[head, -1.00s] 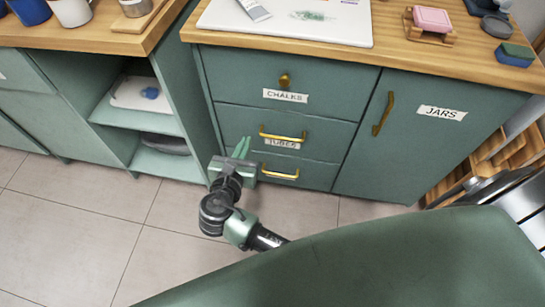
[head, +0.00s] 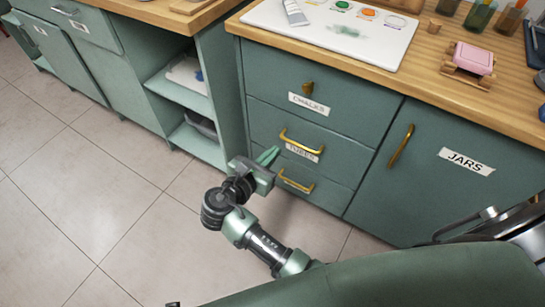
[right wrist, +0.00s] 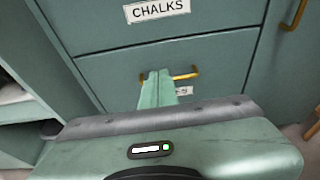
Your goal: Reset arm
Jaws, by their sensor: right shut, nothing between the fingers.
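My right gripper (head: 267,156) is in front of the green drawer cabinet, beside the drawer labelled TUBES (head: 302,151). Its green fingers are shut with nothing between them. In the right wrist view the closed fingers (right wrist: 157,88) point at the TUBES drawer and overlap its brass handle (right wrist: 186,76); I cannot tell from this whether they touch. The drawer labelled CHALKS (head: 308,104) is above it, and all the drawers are closed. My left gripper is not in view.
A door labelled JARS (head: 467,161) is closed at the right. The wooden counter (head: 400,75) holds a white paint palette (head: 265,14), a pink block (head: 473,57) and several jars. Open shelves (head: 182,110) stand at the left. The tiled floor (head: 80,200) at the left is clear.

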